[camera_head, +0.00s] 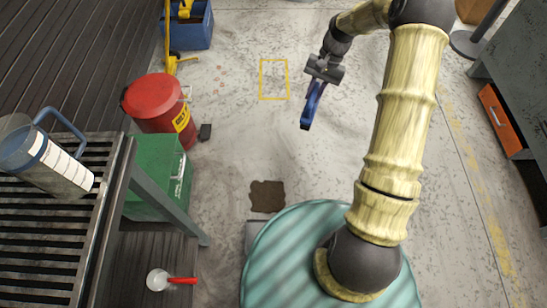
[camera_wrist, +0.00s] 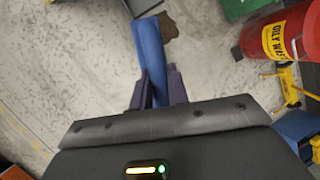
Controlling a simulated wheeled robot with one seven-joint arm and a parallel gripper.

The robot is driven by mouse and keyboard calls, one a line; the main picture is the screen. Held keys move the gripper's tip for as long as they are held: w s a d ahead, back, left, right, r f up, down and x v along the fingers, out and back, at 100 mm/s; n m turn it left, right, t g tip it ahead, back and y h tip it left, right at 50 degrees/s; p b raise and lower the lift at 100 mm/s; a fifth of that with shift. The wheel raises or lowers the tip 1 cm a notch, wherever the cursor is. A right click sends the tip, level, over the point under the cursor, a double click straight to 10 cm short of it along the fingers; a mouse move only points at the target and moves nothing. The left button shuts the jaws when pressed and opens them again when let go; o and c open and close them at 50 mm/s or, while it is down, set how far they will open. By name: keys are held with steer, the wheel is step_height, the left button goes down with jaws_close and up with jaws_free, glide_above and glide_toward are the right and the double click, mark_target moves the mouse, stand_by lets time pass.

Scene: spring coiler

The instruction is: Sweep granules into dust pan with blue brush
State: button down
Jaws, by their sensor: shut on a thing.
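My gripper (camera_head: 319,80) is shut on the blue brush (camera_head: 311,108) and holds it over the concrete floor. In the wrist view the blue brush (camera_wrist: 150,48) sticks out from between the two dark fingers of my gripper (camera_wrist: 158,88). A dark brown patch (camera_head: 267,196), seemingly the granules, lies on the floor, apart from the brush. A grey flat piece (camera_head: 253,236), perhaps the dust pan, lies just below that patch and is partly hidden by my teal round base. The brown patch also shows in the wrist view (camera_wrist: 168,25), partly behind the brush.
A yellow square outline (camera_head: 274,80) marks the floor left of my gripper. A red oily-waste can (camera_head: 155,100) and a green box (camera_head: 160,180) stand at the left, near a slatted bench (camera_head: 60,225) with a jug. A grey cabinet (camera_head: 512,75) stands right.

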steer(key=a+f+m+t+b, duration=0.2)
steer(key=a+f+m+b, duration=0.2)
steer(key=f, duration=0.8)
steer(key=s+a+f+m+t+b, duration=0.1)
steer(key=a+f+m+b, duration=0.4)
steer(key=f, duration=0.8)
steer(key=s+a+f+m+t+b, duration=0.1)
steer(key=a+f+m+b, duration=0.3)
steer(key=f, duration=0.8)
steer(key=shift+s+a+f+m+t+y, duration=0.3)
steer(key=shift+a+m+t+y, duration=0.15)
steer(key=shift+a+t, duration=0.3)
step_height(320, 180, down, 8)
steer(key=b, duration=0.7)
steer(key=shift+w+b, duration=0.15)
steer(key=shift+b, duration=0.25)
